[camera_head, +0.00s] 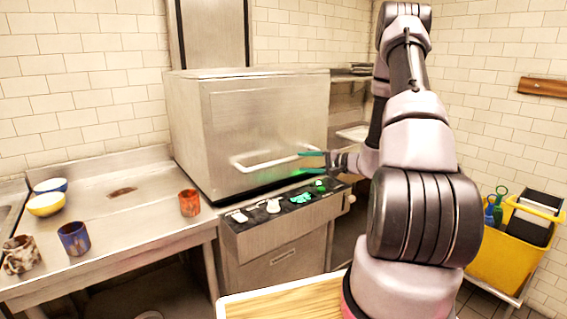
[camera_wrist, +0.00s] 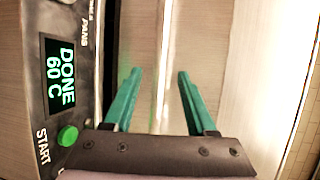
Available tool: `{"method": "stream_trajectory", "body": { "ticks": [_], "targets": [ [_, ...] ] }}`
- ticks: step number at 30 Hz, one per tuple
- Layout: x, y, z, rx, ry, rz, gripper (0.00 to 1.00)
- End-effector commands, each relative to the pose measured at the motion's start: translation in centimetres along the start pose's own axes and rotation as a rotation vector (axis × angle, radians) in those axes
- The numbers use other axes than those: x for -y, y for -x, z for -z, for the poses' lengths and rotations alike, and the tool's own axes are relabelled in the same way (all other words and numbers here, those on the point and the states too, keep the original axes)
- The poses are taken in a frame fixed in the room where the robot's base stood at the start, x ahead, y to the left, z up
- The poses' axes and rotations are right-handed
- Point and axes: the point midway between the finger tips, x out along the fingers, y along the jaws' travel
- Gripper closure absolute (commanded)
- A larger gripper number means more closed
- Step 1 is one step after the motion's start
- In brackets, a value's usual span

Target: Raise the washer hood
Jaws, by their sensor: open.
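The washer hood (camera_head: 245,115), a large brushed-steel box, is down on the washer's base in the head view. Its pale bar handle (camera_head: 262,161) runs across the lower front. My gripper (camera_head: 308,163) is open at the handle's right end, its green fingers pointing left. In the wrist view, my gripper (camera_wrist: 159,75) has its two fingers apart, with a bright strip, seemingly the handle (camera_wrist: 163,55), running between them. I cannot tell whether either finger touches it. The control panel (camera_wrist: 68,75) reads DONE 60 C, beside a green START button (camera_wrist: 68,136).
A steel counter (camera_head: 125,225) on the left holds an orange cup (camera_head: 189,203), a blue cup (camera_head: 73,238), a mottled cup (camera_head: 20,255) and bowls (camera_head: 46,204). A yellow bucket (camera_head: 500,260) stands at the right. A wooden-topped surface (camera_head: 285,303) is at the front.

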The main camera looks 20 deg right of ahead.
Motion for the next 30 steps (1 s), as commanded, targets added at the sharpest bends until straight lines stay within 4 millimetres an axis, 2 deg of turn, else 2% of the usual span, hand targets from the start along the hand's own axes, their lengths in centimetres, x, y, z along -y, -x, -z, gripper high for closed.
{"method": "stream_trajectory", "body": {
  "ticks": [6, 13, 18, 27, 29, 30],
  "targets": [
    [0.0, -4.3, -0.3, 0.007, 0.0, -0.001, 0.43],
    [0.0, -8.0, -0.2, 0.005, 0.0, -0.001, 0.43],
    [0.0, -9.2, -0.2, 0.004, 0.0, -0.002, 0.43],
    [0.0, -9.4, -0.2, 0.003, -0.001, -0.001, 0.43],
    [0.0, -9.4, -0.2, 0.003, -0.001, -0.001, 0.66],
    [0.0, -9.4, -0.2, 0.003, -0.001, -0.001, 0.81]
  ]
}}
